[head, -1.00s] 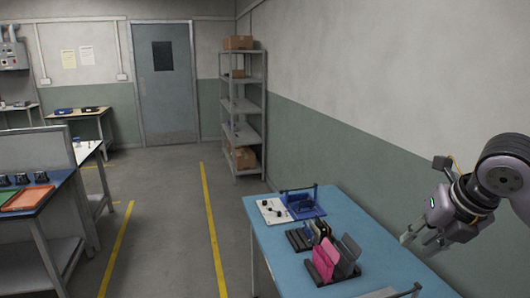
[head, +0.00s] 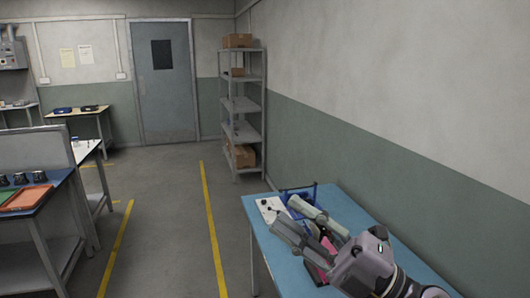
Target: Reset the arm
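My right gripper (head: 284,211) reaches in from the lower right over the blue-topped table (head: 258,232). Its two long grey fingers are apart and point toward the far left end of the table. I see nothing held between them. The gripper covers much of a pink item (head: 315,273) and the dark holders around it. I cannot tell whether the fingers touch anything on the table. My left gripper is not in view.
A white board with dark knobs (head: 267,208) and a blue tray (head: 302,191) sit at the table's far end. A wall runs along the right. A metal shelf (head: 242,131) stands behind. The floor left of the table is clear.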

